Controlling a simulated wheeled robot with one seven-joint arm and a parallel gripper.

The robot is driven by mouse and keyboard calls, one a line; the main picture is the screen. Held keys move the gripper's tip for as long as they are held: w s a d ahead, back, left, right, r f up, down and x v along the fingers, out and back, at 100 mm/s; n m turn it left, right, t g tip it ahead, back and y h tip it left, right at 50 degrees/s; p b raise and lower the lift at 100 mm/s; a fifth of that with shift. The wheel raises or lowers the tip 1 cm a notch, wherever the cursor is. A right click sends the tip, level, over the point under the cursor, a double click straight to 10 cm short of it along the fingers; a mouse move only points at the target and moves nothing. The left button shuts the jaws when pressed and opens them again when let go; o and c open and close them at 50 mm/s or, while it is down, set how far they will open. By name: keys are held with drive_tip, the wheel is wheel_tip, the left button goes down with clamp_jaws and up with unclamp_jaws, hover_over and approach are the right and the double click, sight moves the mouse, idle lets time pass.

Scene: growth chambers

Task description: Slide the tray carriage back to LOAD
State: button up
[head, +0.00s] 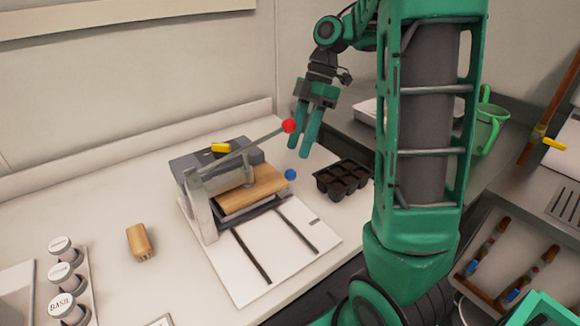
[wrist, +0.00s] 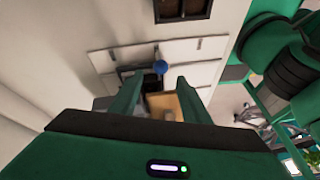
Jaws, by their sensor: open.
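The tray carriage, with a tan wooden top (head: 258,188), sits at the back end of a white base plate (head: 300,258), beneath a grey lever frame (head: 200,207). Two dark rails run from it toward the plate's front. A blue knob (head: 290,174) is at its right side. No LOAD label is legible. My gripper (head: 299,152) is open and empty, pointing down above the blue knob. In the wrist view the blue knob (wrist: 160,67) appears between the open fingers, with the wooden top (wrist: 165,103) below it; contact does not show.
The lever's red knob (head: 289,126) is close to my fingers on the left. A black cell tray (head: 342,179) lies right of the carriage. A wooden-handled brush (head: 139,241) and several labelled jars (head: 61,273) are at left. The plate's front is clear.

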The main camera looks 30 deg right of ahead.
drive_tip(key=shift+x, duration=3.4)
clamp_jaws()
